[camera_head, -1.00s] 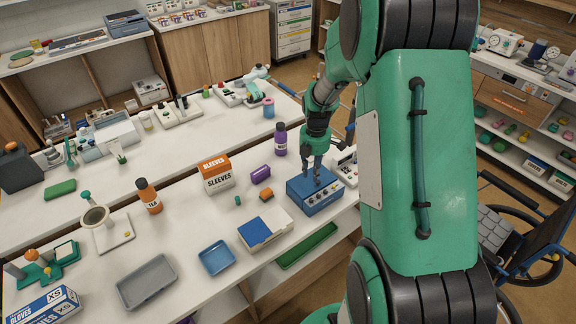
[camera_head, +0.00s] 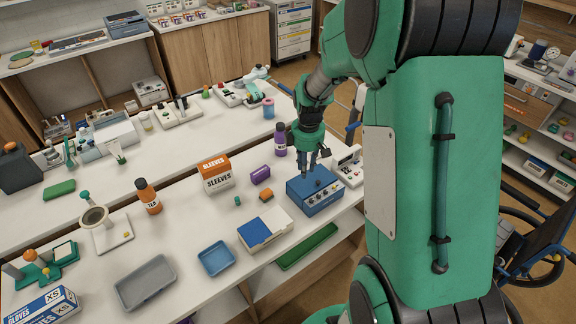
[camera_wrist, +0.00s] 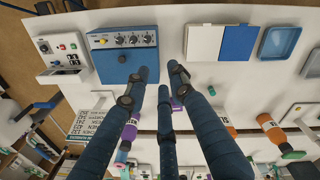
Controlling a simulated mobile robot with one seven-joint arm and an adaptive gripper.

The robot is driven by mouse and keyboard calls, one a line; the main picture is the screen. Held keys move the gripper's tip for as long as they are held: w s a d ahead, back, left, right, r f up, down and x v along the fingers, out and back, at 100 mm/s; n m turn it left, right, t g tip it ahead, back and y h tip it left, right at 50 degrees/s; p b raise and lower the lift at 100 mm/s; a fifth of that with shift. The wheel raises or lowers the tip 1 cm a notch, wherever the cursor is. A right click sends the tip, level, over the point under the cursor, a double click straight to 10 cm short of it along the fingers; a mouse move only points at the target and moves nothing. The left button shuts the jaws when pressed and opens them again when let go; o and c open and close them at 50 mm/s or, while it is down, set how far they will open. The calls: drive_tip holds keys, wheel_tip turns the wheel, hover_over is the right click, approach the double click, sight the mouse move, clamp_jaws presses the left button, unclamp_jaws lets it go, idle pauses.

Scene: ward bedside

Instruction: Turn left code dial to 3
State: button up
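A blue box (camera_head: 316,193) with a row of several small knobs on its front panel stands near the table's front right edge. In the wrist view the blue box (camera_wrist: 128,62) is at the top, with the knob row (camera_wrist: 120,40) on its panel and a dark round knob on its top. I cannot tell which knob is the left code dial, nor read a setting. My gripper (camera_head: 313,165) points down just above the box's back part. In the wrist view my gripper (camera_wrist: 157,85) has its dark blue fingers spread, with nothing held between them.
A white device (camera_head: 347,166) with coloured buttons stands close behind and right of the blue box. A purple bottle (camera_head: 280,140) is behind left. A blue-and-white case (camera_head: 264,231) lies in front left. Tabletop further left has free room.

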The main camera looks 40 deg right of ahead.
drive_tip(key=s+a+r+m+b, duration=0.1)
drive_tip(key=a+r+m, duration=0.3)
drive_tip(key=m, duration=0.7)
drive_tip(key=s+a+r+m+t+b, duration=0.1)
drive_tip(key=a+r+m, duration=0.3)
drive_tip(key=m, duration=0.7)
drive_tip(key=shift+s+a+r+t+h, duration=0.3)
drive_tip(key=shift+s+a+h, duration=0.1)
drive_tip(key=shift+a, duration=0.25)
idle(0.6)
drive_tip(key=w+d+f+n+g+y, duration=0.1)
drive_tip(key=w+d+f+n+g, duration=0.1)
drive_tip(key=d+f+n, duration=0.7)
drive_tip(key=d+f, duration=0.4)
drive_tip(key=shift+w+d+f+n, duration=0.2)
drive_tip(key=shift+w+f+n, duration=0.05)
drive_tip(key=shift+f+n, duration=0.05)
